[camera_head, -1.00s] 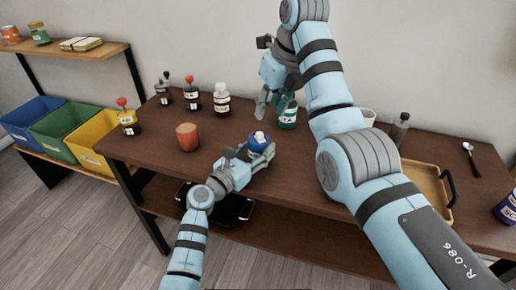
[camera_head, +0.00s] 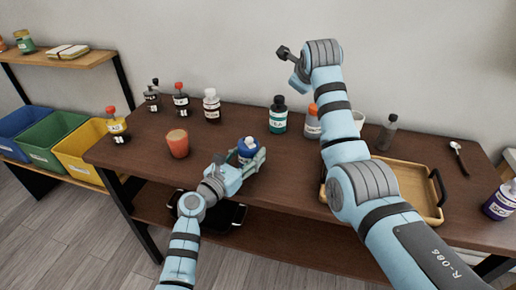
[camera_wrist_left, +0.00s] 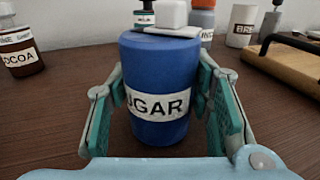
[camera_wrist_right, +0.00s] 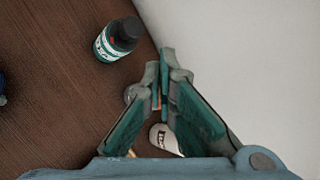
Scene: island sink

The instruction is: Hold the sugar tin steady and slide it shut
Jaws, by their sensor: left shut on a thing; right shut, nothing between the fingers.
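The blue sugar tin (camera_head: 247,157) stands on the brown table; it fills the middle of the left wrist view (camera_wrist_left: 152,80), with its white label facing me. Its pale lid plate (camera_wrist_left: 172,32) with a white knob (camera_wrist_left: 174,14) lies off-centre on top, towards the back right, leaving part of the blue top in front beside it. My left gripper (camera_wrist_left: 163,100) is shut around the tin's sides, one finger on each side. My right gripper (camera_wrist_right: 163,75) is shut and empty, raised near the wall and apart from the tin. In the head view its fingers are hidden.
An orange cup (camera_head: 178,144) stands left of the tin. A wooden tray (camera_head: 412,205) lies to the right, partly behind my right arm. Several bottles line the back left.

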